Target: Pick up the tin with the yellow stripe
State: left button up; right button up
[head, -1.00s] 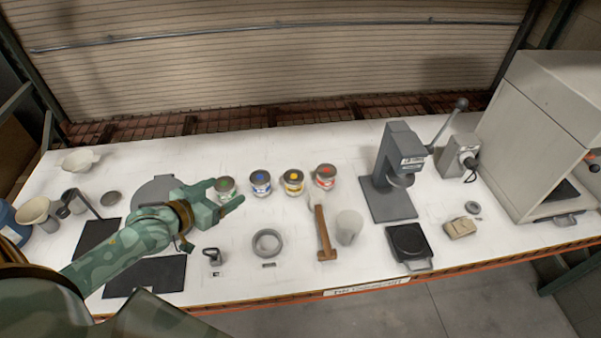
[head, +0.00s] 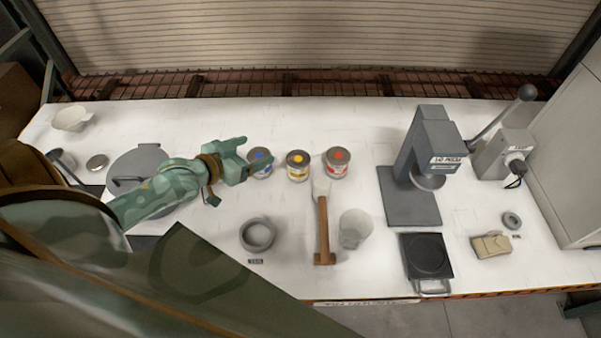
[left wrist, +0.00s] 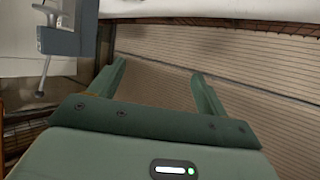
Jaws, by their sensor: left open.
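The tin with the yellow stripe (head: 297,166) stands upright on the white table, between the blue-marked tin (head: 260,163) and the red-marked tin (head: 336,163). My left gripper (head: 254,158) is open and empty, at the blue-marked tin and partly covering it. It is left of the yellow-striped tin and apart from it. The green-marked tin does not show; my gripper and arm cover that area. In the left wrist view the open fingers (left wrist: 158,68) have nothing between them, and no tin shows there. My right gripper is not in view.
A lever press (head: 425,150) stands to the right. The table behind the tins is clear.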

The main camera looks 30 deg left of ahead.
pick_arm(q)
jog(key=b, duration=1.2)
send_near(290, 169)
jog(key=d+v, duration=0.1)
jog(key=v, duration=0.3)
jog(key=x, duration=0.3)
jog(key=b+x, duration=0.1)
jog(key=x, duration=0.3)
jog(key=a+b+x, duration=0.1)
jog(key=x, duration=0.2)
jog(key=shift+w+f, duration=0.15)
jog(key=shift+w, duration=0.3)
jog(key=b+x, duration=0.1)
jog(key=x, duration=0.3)
jog(key=shift+w+d+f+b, duration=0.15)
jog(key=shift+d+f+b, duration=0.1)
jog(key=shift+b, duration=0.15)
jog(key=shift+w+d+f, duration=0.1)
jog(key=shift+w, duration=0.35)
jog(key=shift+s, duration=0.1)
jog(key=shift+c, duration=0.4)
jog(key=c, duration=0.9)
